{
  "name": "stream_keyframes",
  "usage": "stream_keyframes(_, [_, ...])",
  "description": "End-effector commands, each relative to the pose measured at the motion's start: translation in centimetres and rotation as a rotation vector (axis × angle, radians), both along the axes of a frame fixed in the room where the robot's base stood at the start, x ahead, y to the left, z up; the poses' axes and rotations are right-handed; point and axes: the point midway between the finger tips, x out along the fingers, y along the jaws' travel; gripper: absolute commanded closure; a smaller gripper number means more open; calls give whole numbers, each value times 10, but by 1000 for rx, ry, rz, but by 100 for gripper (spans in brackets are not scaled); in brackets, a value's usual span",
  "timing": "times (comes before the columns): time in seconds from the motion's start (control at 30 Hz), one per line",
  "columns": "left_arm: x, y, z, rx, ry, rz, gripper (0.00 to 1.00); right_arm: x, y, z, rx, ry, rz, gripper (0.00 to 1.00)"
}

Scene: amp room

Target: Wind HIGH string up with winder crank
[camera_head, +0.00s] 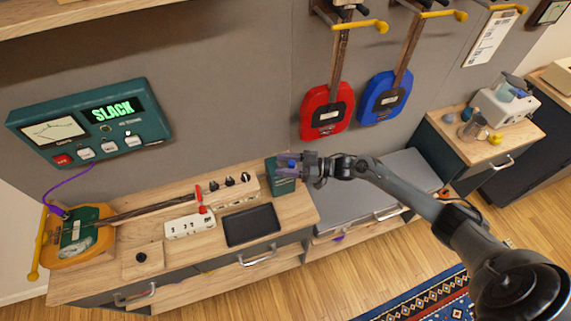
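A guitar with an orange and green body (82,236) lies on the wooden workbench (150,240). Its neck runs right to a wooden headstock block (238,192) with several dark tuning pegs. A small red-handled piece (202,197), possibly the winder crank, stands by the block's left end. I cannot tell which peg is HIGH. My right gripper (291,163) is above the bench's right end, at a dark green box (283,178) and right of the pegs. Its finger opening is unclear. My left gripper is out of view.
A white numbered box (190,224) and a black tray (251,225) lie in front of the headstock. A purple cable (68,186) runs from the panel to the guitar. Red (326,112) and blue (385,98) guitars hang on the wall. A grey bench (360,190) stands right.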

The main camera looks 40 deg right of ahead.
Motion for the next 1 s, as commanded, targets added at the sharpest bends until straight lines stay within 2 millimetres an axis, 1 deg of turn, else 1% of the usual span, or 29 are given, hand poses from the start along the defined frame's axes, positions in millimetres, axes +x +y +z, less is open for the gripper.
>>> stream_keyframes(0.03, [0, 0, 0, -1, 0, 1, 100, 0, 0, 0, 0, 0, 0, 57])
stream_keyframes(0.3, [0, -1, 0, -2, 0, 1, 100, 0, 0, 0, 0, 0, 0, 98])
stream_keyframes(0.33, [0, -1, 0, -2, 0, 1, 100, 0, 0, 0, 0, 0, 0, 100])
stream_keyframes(0.53, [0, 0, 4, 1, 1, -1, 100, -1, 1, 2, 2, 1, -13, 100])
stream_keyframes(0.67, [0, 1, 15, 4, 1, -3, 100, -1, 3, 4, 2, 1, -50, 100])
stream_keyframes(0.87, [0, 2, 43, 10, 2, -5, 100, 0, 8, 7, 6, 2, -167, 100])
stream_keyframes(1.0, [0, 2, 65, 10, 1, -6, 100, 1, 12, 7, 7, 5, -285, 100])
